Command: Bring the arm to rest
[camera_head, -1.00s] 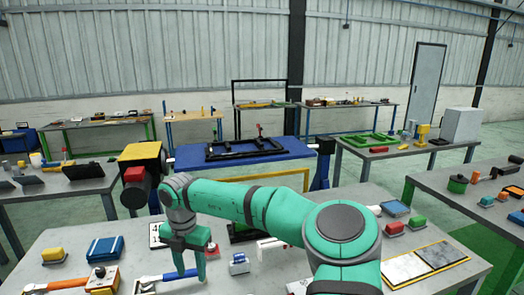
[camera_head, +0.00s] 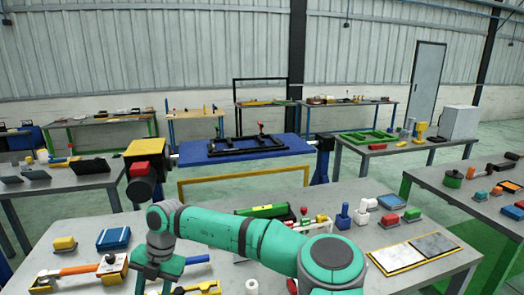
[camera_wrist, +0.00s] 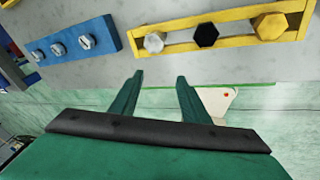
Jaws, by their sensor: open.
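My green arm (camera_head: 240,236) reaches across the near grey table toward the left in the head view. My gripper (camera_head: 160,290) hangs at its end, at the bottom edge of the head view, with the fingertips cut off or hard to see there. In the wrist view my gripper (camera_wrist: 158,78) shows two dark green fingers apart, with nothing between them. The fingers point toward the table edge, near a yellow holder (camera_wrist: 215,30) with hex bolt heads and a blue block (camera_wrist: 75,48) with several bolts. No contact shows.
A blue stand with a black chassis frame (camera_head: 245,147) is behind. Green floor lies between the tables.

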